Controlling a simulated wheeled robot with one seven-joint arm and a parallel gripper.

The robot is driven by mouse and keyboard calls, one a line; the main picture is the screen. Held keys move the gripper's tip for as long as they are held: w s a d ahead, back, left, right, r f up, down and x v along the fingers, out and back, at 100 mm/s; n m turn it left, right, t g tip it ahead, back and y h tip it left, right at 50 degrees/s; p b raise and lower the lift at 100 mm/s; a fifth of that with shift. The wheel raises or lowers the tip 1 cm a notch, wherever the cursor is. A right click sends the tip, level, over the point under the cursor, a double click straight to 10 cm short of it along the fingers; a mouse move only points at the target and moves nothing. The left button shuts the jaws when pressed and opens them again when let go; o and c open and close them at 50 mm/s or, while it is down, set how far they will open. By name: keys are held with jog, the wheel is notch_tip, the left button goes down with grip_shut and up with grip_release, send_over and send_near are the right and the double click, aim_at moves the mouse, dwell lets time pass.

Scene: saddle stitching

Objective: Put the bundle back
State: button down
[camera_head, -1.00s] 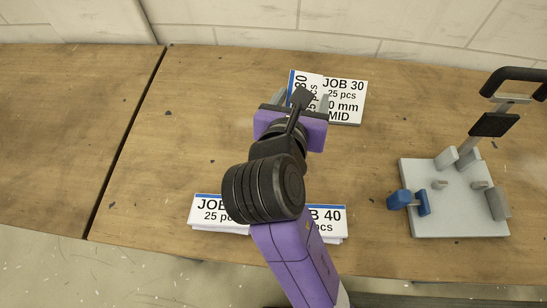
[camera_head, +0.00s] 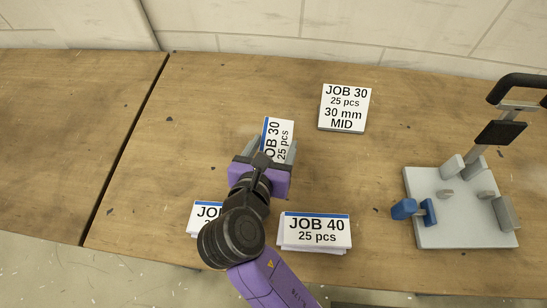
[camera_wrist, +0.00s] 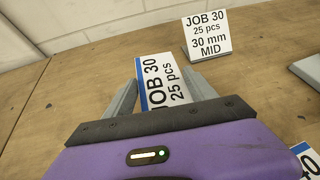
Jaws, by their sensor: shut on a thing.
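My gripper (camera_head: 270,150) is shut on the JOB 30 bundle (camera_head: 279,133), a white bundle with a blue edge strip marked "JOB 30 25 pcs". In the wrist view the bundle (camera_wrist: 160,82) sits between the two grey fingers, its print running sideways. In the head view they are left of the JOB 30 sign (camera_head: 345,108), which reads "30 mm MID". The sign (camera_wrist: 207,35) stands ahead and right in the wrist view, apart from the bundle. I cannot tell how high the bundle is above the table.
A JOB 40 bundle (camera_head: 316,230) lies at the front edge; another bundle (camera_head: 207,215) to its left is partly hidden by my arm. A grey stitching fixture (camera_head: 458,225) with blue clamp and black-handled lever stands at right. The wooden table (camera_head: 220,85) is clear behind my gripper.

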jog(key=shift+f, duration=2.65)
jog(key=shift+c, duration=1.4)
grip_release()
jog(key=shift+f, duration=0.15)
jog(key=shift+s, duration=0.1)
jog(key=v, duration=1.2)
